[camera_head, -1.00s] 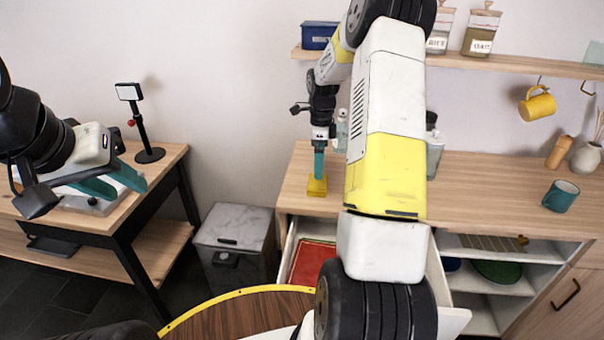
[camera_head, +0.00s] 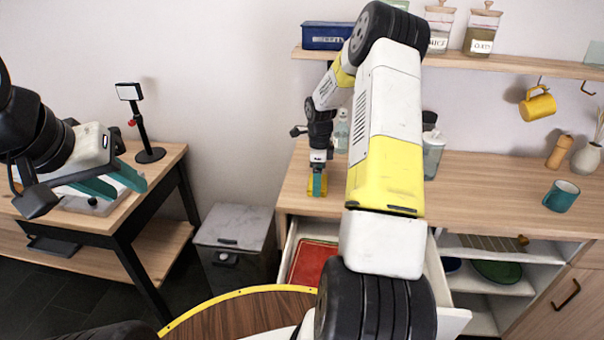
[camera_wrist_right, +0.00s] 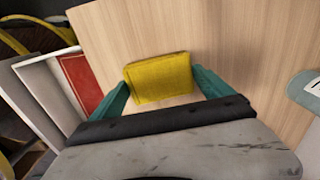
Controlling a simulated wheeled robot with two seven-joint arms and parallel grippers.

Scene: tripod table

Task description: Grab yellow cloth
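The yellow cloth (camera_head: 323,185) lies folded on the wooden counter near its front left edge. In the right wrist view the cloth (camera_wrist_right: 159,77) sits between the two teal fingers of my right gripper (camera_wrist_right: 160,88), with one finger on each side. The right gripper (camera_head: 317,184) points down at the cloth in the head view. Its fingers are spread about as wide as the cloth; whether they touch it I cannot tell. My left gripper (camera_head: 120,182) is at the left, over the side table, with its fingers apart and nothing between them.
Below the cloth, an open drawer (camera_head: 283,250) holds a red item (camera_head: 315,262). Bottles stand behind my right arm on the counter. A teal mug (camera_head: 561,196) is far right on the counter. A grey bin (camera_head: 235,240) stands left of the drawer.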

